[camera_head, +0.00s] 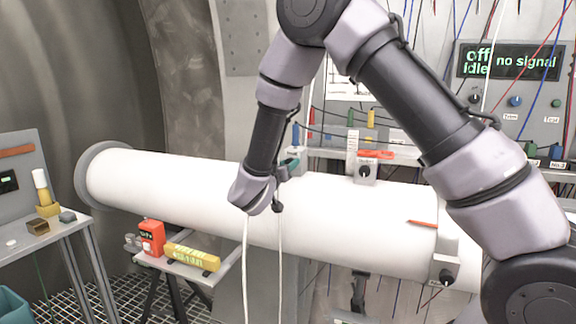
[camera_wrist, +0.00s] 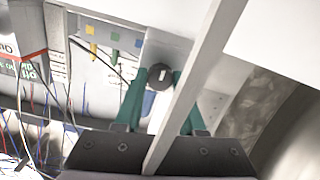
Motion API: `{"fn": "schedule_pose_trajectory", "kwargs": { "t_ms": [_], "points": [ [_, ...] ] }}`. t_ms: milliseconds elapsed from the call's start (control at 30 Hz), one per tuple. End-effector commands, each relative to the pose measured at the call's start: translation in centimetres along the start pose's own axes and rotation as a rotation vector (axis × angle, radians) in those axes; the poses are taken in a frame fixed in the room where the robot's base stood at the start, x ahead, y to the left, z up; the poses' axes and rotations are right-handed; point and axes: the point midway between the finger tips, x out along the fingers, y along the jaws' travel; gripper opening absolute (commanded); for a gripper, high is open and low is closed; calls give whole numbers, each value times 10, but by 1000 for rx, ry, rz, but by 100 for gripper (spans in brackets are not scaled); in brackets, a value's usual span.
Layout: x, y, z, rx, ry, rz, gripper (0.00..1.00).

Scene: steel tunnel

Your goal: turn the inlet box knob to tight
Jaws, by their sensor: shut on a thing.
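In the wrist view, a dark round knob (camera_wrist: 160,77) with a short pale mark sits on a grey box between the tips of my green fingers. My gripper (camera_wrist: 165,88) is shut on this knob, with one finger on each side. The mark runs nearly upright in that view. In the head view, my gripper (camera_head: 288,165) is at the upper side of the white pipe (camera_head: 205,190), left of middle. The knob it holds and its box are mostly hidden there by my wrist. I cannot read any tight marking.
Two other boxes with black knobs (camera_head: 365,172) (camera_head: 445,275) are on the pipe to the right. A red handle (camera_head: 375,154) is near the upper one. Thin white cables (camera_head: 246,270) hang below my wrist. A pale bar (camera_wrist: 195,85) crosses the wrist view. The panel screen (camera_head: 510,61) reads "off idle no signal".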

Motion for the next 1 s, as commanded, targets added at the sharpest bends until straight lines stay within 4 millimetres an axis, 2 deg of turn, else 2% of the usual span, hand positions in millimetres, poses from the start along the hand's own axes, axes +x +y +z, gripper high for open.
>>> {"fn": "schedule_pose_trajectory", "kwargs": {
  "t_ms": [533, 567, 600, 633, 1000],
  "points": [
    [-2, 0, 2, 19, -4, -2, 0],
    [-2, 0, 2, 19, -4, -2, 51],
    [-1, 0, 2, 19, -4, -2, 66],
    [-1, 0, 2, 19, -3, -2, 69],
    [-5, -1, 1, 20, -1, -3, 69]
  ]
}}
